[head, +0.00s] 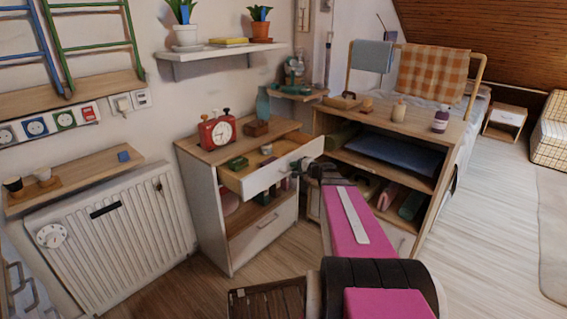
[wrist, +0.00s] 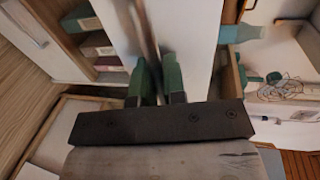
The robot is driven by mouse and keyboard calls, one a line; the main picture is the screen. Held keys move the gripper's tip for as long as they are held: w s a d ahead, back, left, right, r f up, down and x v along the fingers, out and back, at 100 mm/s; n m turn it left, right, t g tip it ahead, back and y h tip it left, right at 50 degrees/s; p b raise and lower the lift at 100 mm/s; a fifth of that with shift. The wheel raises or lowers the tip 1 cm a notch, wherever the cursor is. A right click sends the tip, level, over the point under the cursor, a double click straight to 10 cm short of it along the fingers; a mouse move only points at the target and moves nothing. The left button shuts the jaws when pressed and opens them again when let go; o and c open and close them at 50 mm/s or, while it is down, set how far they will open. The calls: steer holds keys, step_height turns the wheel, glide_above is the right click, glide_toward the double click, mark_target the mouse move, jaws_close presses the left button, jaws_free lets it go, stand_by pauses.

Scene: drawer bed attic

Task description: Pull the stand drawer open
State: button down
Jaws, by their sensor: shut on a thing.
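The wooden stand (head: 203,212) with white sides and front stands left of centre in the head view. Its top drawer (head: 268,178) is pulled out, and small items show inside it. My gripper (head: 299,167) is at the drawer's white front, near its right end. In the wrist view the green fingers of my gripper (wrist: 158,84) are closed around the thin bar handle (wrist: 147,38), against the white drawer front (wrist: 190,40). The head view shows the handle too small to make out.
A wooden shelf unit (head: 395,121) with bottles on top stands close on the right. A white radiator (head: 110,235) is at left. Open floor (head: 490,230) lies at right.

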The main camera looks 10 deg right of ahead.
steer(key=f+v, duration=0.1)
steer(key=v, duration=0.5)
steer(key=shift+f, duration=0.1)
steer(key=c, duration=1.2)
jaws_free()
steer(key=shift+s, duration=0.1)
steer(key=v, duration=1)
steer(key=shift+s+d, duration=0.3)
